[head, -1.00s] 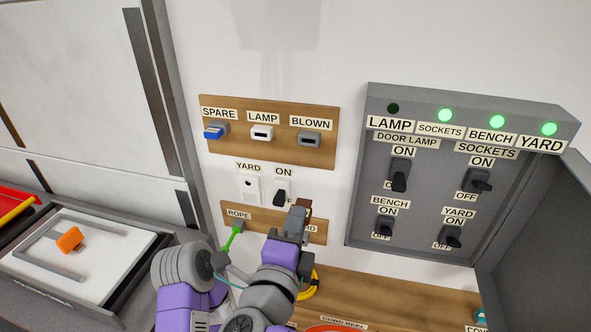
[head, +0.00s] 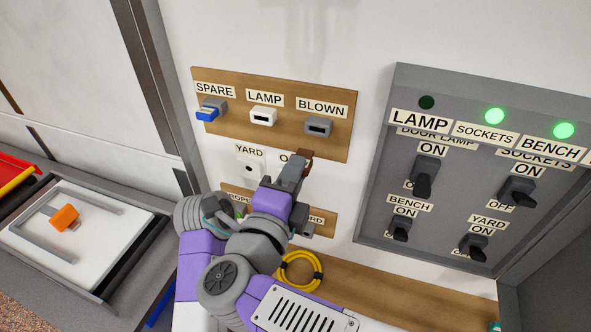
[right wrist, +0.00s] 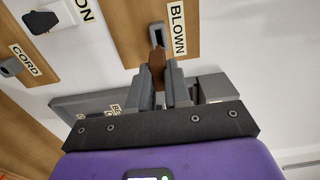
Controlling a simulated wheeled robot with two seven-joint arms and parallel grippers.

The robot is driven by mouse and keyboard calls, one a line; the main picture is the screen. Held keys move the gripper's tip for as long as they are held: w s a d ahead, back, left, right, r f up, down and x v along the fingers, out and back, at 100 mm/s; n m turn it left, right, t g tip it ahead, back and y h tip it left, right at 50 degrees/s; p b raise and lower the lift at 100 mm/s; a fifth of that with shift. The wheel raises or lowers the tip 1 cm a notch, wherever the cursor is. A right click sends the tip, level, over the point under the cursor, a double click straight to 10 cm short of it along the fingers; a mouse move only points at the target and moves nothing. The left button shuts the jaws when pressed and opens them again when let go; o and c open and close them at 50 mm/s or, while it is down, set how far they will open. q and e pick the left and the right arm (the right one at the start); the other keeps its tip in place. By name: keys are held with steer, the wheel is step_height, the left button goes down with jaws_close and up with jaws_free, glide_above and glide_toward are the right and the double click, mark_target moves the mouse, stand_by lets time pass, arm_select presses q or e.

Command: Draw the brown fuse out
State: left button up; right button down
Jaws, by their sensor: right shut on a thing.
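My right gripper (head: 295,171) is shut on the brown fuse (head: 304,157) and holds it in front of the panel, just below the BLOWN holder. The right wrist view shows the fuse (right wrist: 157,68) between the fingertips, near the grey BLOWN holder (right wrist: 157,34); I cannot tell the exact gap. In the head view the grey BLOWN holder (head: 319,127) and the white LAMP holder (head: 264,116) show dark slots with no fuse in them. The grey SPARE holder (head: 215,104) has a blue fuse (head: 207,114) in it. My left gripper is not in view.
My right arm hides part of the lower board. A yellow coil (head: 302,270) hangs below it. A switch box (head: 385,165) with green lights stands out from the wall at right.

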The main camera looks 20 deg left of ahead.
mark_target(304, 153)
steer(key=shift+w, duration=2.7)
steer(key=shift+w+d+b, duration=0.15)
steer(key=shift+w+b, duration=0.15)
steer(key=shift+w, duration=1.55)
steer(key=c, duration=1)
jaws_free()
steer(key=shift+s, duration=0.15)
steer(key=s, duration=0.7)
steer(key=shift+s, duration=0.2)
